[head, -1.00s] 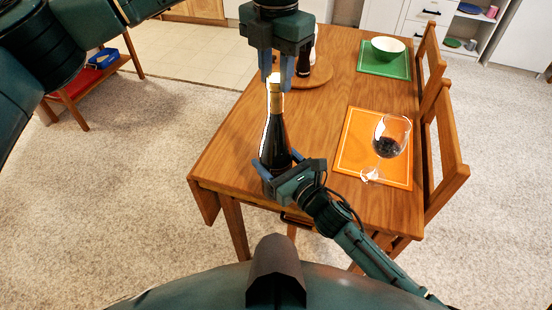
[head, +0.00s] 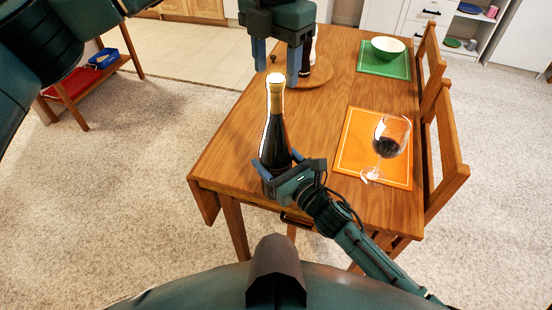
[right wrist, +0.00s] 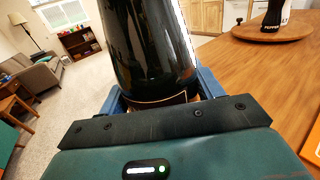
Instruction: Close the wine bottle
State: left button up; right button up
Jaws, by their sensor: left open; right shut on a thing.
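The dark wine bottle (head: 275,130) with a gold neck stands upright at the near end of the wooden table. My right gripper (head: 278,162) is shut on its lower body; the right wrist view shows the dark glass (right wrist: 150,50) between the fingers. The bottle's base is hidden by the gripper. The bottle's top (head: 275,78) looks bright and pale; I cannot tell whether a cork or stopper is in it. My left gripper (head: 277,72) is open and empty, just above and around the top, fingers pointing down.
The wooden table (head: 230,140) bears an orange mat (head: 350,160) with a wine glass (head: 390,140) of dark liquid, a green mat (head: 370,66) with a bowl (head: 388,48), and a round board (head: 322,76) with a dark bottle. Chairs (head: 455,165) stand at the right.

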pick_arm(q)
notch_tip(320, 180, up, 10)
jog(key=shift+r, duration=0.2)
pick_arm(e)
jog(key=o, duration=2)
jog(key=shift+c, duration=0.2)
jog(key=shift+s+d, duration=0.1)
pick_arm(q)
jog(key=shift+f+b, duration=0.75)
pick_arm(e)
jog(key=v, duration=1.3)
